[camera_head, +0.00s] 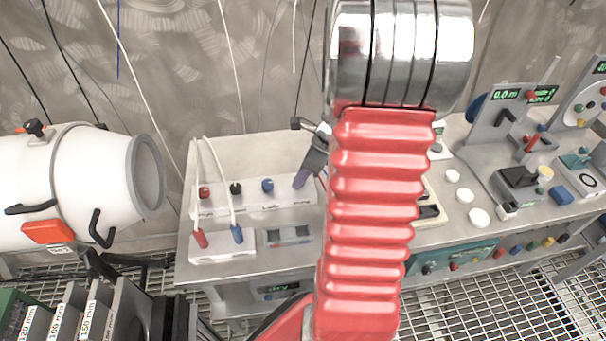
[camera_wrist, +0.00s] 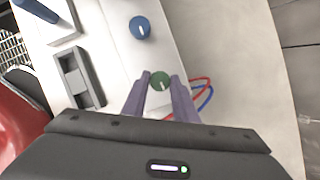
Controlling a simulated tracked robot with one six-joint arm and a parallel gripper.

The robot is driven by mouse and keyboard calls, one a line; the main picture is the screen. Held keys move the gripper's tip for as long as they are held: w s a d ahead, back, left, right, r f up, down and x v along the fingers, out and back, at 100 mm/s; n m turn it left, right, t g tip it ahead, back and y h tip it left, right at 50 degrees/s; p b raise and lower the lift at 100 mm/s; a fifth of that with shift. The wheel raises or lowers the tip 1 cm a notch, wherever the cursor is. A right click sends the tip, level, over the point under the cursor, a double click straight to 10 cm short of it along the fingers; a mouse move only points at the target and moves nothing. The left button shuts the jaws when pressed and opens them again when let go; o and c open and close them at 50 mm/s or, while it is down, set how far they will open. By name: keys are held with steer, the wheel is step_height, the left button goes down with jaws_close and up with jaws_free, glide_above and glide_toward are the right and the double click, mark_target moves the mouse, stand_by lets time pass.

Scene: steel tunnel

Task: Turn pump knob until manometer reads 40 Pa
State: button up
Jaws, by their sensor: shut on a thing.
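A white control panel (camera_head: 222,207) on the bench carries a row of knobs: red (camera_head: 204,192), black (camera_head: 236,188) and blue (camera_head: 268,185). A green knob (camera_wrist: 160,80) with a white pointer line shows in the wrist view, beside the blue knob (camera_wrist: 140,28). My gripper (camera_wrist: 160,88) has its two purple-grey fingers shut on the green knob. In the head view my gripper (camera_head: 302,178) is at the panel's right end and hides that knob. A small grey unit with dark windows (camera_head: 288,236) sits in front; it may be the manometer. I cannot read any pressure value.
A white box with red (camera_head: 200,239) and blue (camera_head: 237,234) plugs and white tubes stands at the front left of the bench. Red and blue wires (camera_wrist: 205,90) run close to my fingers. A white cylinder (camera_head: 85,185) is left; instruments (camera_head: 520,180) are right.

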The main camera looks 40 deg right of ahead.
steer(key=shift+n, duration=0.5)
steer(key=o, duration=1)
steer(key=shift+o, duration=0.2)
steer(key=shift+r, duration=0.1)
steer(key=shift+s+d+r, duration=0.2)
steer(key=shift+r, duration=0.4)
steer(key=v, duration=1.2)
steer(key=shift+d, duration=0.15)
